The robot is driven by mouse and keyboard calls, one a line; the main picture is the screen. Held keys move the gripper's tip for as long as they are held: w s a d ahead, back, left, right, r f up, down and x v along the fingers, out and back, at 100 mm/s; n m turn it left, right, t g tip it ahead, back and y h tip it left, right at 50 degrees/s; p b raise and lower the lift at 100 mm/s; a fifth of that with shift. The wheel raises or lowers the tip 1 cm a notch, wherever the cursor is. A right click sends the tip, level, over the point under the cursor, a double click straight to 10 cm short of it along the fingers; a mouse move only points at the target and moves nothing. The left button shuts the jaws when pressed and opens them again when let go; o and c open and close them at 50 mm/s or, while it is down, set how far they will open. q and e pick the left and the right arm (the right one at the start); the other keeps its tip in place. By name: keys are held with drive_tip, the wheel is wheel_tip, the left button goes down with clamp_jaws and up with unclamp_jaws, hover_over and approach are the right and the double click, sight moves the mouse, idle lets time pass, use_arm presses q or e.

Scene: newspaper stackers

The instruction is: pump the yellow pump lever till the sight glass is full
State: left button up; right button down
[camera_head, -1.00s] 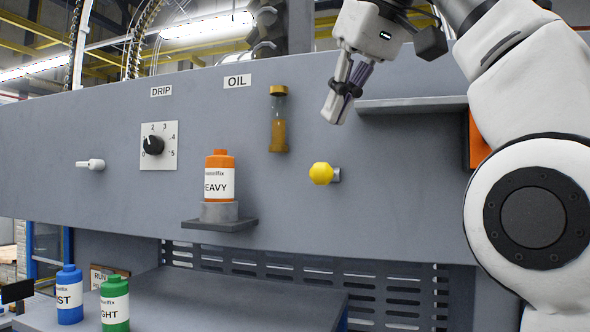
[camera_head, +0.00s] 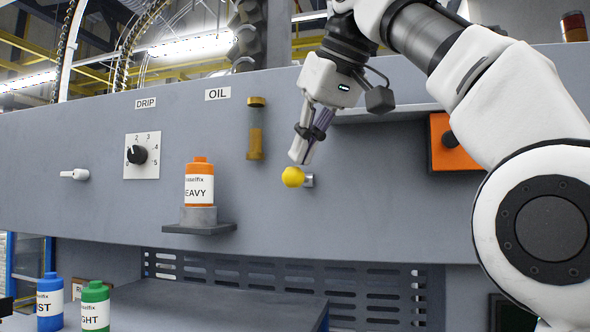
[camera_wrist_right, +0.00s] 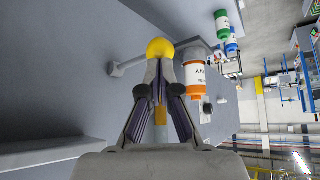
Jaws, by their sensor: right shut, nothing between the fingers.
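The yellow pump lever knob (camera_head: 293,177) sits on a short metal stem on the grey machine panel. My right gripper (camera_head: 299,160) is shut and empty, fingers pointing down, its tips just above the knob. In the right wrist view the knob (camera_wrist_right: 160,47) shows just beyond the closed fingertips (camera_wrist_right: 160,62); I cannot tell whether they touch. The sight glass (camera_head: 256,140) under the OIL label is a clear tube with a brass cap; amber oil fills about its lower half. My left gripper is out of view.
An orange HEAVY bottle (camera_head: 199,182) stands on a small shelf (camera_head: 200,229) left of the knob. A DRIP dial (camera_head: 137,155) and white lever (camera_head: 75,174) are further left. A ledge (camera_head: 385,114) and orange box (camera_head: 449,150) are right of the gripper.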

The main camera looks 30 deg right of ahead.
sight(303, 178)
drive_tip(key=shift+w+f, duration=0.15)
drive_tip(key=shift+w, duration=0.35)
drive_tip(key=f+b, duration=0.4)
drive_tip(key=shift+s+f+b, duration=0.2)
drive_tip(key=shift+s+b, duration=0.15)
drive_tip(key=shift+s, duration=0.05)
drive_tip(key=shift+r, duration=0.1)
drive_tip(key=s, duration=0.1)
drive_tip(key=s+r, duration=0.1)
drive_tip(key=s, duration=0.1)
drive_tip(key=shift+b, duration=0.3)
